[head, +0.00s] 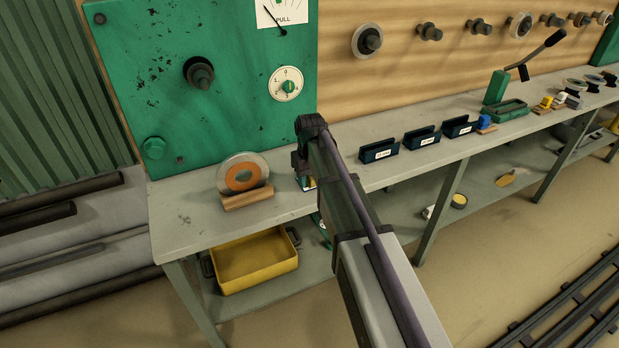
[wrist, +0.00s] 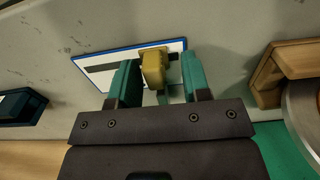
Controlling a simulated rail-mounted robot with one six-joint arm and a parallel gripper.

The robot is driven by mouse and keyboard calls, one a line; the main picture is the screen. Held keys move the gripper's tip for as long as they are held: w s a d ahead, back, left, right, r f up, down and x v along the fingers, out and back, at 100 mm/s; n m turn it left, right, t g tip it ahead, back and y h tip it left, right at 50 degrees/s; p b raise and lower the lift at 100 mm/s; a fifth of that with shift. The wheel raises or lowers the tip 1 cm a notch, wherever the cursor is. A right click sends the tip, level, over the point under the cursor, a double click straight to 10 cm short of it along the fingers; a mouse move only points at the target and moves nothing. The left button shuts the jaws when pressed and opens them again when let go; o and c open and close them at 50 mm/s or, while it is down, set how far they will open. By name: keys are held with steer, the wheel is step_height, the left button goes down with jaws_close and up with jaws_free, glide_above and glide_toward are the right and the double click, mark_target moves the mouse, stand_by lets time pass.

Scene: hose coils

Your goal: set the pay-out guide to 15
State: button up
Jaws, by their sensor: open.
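The pay-out guide appears in the wrist view as a white plate (wrist: 106,75) with a blue border and a dark slot, and a yellow knob (wrist: 153,66) stands on it. My gripper (wrist: 160,76) is open, with one green finger on each side of the knob. The left finger looks close to it, with a wider gap on the right; I cannot tell whether either touches. No scale marks or numbers are readable. In the head view my arm hides most of the guide; only a small bit of it (head: 309,184) shows below my wrist.
A disc in a wooden stand (head: 246,198) is left of the guide, and dark labelled holders (head: 379,151) are to its right. A green panel (head: 215,70) with a dial (head: 286,84) rises behind the bench (head: 190,222). A yellow tray (head: 254,262) sits below.

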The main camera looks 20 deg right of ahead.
mark_target(310, 178)
step_height(310, 178, up, 11)
steer(key=p, duration=1)
steer(key=shift+f, duration=0.1)
steer(key=s+a+m, duration=0.2)
steer(key=s, duration=2.1)
